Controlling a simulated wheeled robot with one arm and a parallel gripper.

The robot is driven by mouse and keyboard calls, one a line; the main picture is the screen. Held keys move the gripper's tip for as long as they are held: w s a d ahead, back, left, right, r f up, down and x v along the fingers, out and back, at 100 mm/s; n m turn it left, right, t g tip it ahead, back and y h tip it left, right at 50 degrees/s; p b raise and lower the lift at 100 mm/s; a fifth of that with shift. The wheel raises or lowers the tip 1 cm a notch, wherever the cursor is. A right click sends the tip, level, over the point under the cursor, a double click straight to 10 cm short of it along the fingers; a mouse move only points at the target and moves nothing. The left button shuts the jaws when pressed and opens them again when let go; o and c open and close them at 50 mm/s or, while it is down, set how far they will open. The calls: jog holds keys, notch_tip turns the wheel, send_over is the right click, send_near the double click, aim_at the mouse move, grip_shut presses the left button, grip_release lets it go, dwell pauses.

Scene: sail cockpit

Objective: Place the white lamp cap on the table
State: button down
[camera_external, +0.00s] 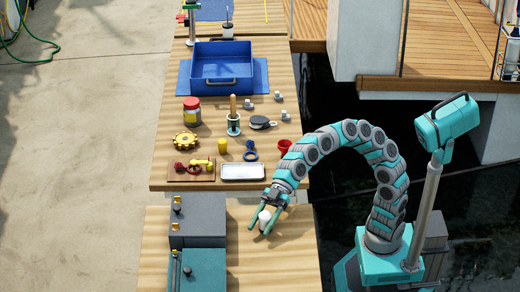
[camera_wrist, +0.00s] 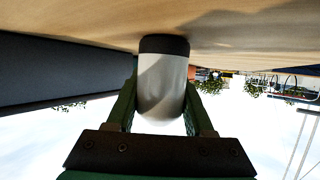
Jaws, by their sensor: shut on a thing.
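The white lamp cap (camera_external: 264,217) is between the two fingers of my gripper (camera_external: 259,229), above or at the near wooden table (camera_external: 280,265). In the wrist view the cap (camera_wrist: 162,90) is a smooth white cylinder with a black band at its far end. The green fingers of my gripper (camera_wrist: 161,98) press on both its sides. The black end is at or very close to the wooden surface (camera_wrist: 75,22); I cannot tell whether it touches.
A dark grey box (camera_external: 197,222) and a teal box (camera_external: 203,270) stand left of my gripper. Behind, the longer table (camera_external: 165,150) carries a white tray (camera_external: 242,171), a red cup (camera_external: 284,146), a jar (camera_external: 192,111) and a blue bin (camera_external: 221,68). The near table's right part is clear.

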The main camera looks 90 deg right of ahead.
jog(key=shift+f, duration=0.15)
jog(key=shift+c, duration=1.4)
grip_release()
jog(key=shift+r, duration=0.2)
jog(key=shift+s+d+r, duration=0.15)
jog(key=shift+d, duration=0.15)
jog(key=v, duration=1.1)
jog(key=shift+s+d, duration=0.1)
jog(key=shift+d, duration=0.05)
